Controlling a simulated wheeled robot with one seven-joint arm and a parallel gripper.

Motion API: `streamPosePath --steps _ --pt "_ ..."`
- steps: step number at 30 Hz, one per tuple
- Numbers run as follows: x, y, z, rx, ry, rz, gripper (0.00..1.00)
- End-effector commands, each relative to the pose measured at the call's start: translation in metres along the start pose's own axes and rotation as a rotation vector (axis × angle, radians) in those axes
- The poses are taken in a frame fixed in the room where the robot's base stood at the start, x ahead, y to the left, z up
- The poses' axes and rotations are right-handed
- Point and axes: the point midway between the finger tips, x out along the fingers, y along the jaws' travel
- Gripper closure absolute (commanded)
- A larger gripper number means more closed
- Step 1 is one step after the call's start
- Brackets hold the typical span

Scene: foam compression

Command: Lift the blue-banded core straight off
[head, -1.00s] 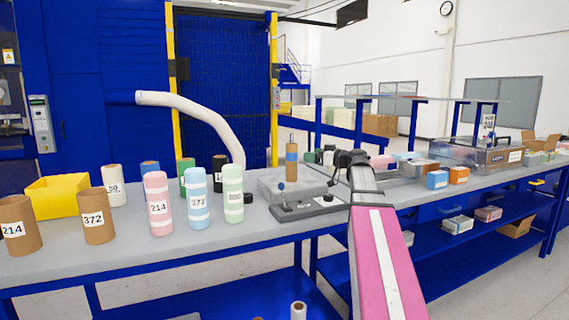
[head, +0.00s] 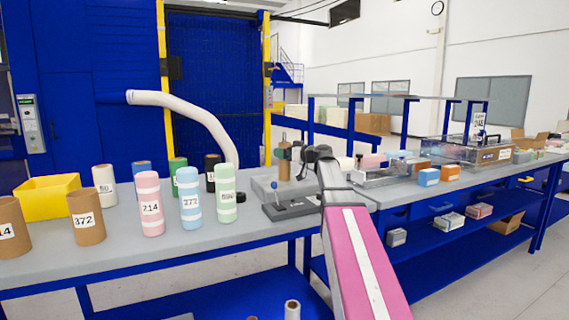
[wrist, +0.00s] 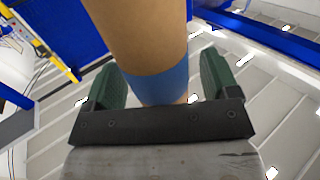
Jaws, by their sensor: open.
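The brown core (head: 284,167) stands upright on the grey fixture (head: 265,186) on the bench, with a thin pin showing above its top. In the wrist view the core (wrist: 140,35) fills the middle, and its blue band (wrist: 158,84) lies between my two green finger pads. My gripper (wrist: 161,82) is open, with one finger on each side of the core. A gap seems to show at the right finger; I cannot tell whether the left one touches. In the head view my gripper (head: 298,153) reaches the core from the right and hides its band.
Pink, blue and green rolls stand left, with brown cores and a yellow bin (head: 47,196). A white hose (head: 190,115) arches behind. Small boxes and a clear case (head: 470,150) lie right.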

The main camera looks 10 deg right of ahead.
Motion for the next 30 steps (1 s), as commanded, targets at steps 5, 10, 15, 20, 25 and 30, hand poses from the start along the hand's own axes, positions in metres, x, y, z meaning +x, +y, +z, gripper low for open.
streamPosePath --steps 5,10,15,20,25,30 --pt "0.0 0.0 0.0 0.0 0.0 0.001 0.19" --pt "0.0 0.0 0.0 0.0 0.0 0.001 0.71" --pt "0.0 0.0 0.0 0.0 0.0 0.001 0.73" --pt "0.0 0.0 -0.001 0.0 0.0 0.001 0.73" --pt "0.0 0.0 -0.007 0.0 0.001 0.001 0.73" --pt "0.0 0.001 -0.024 -0.001 0.001 0.0 0.73"
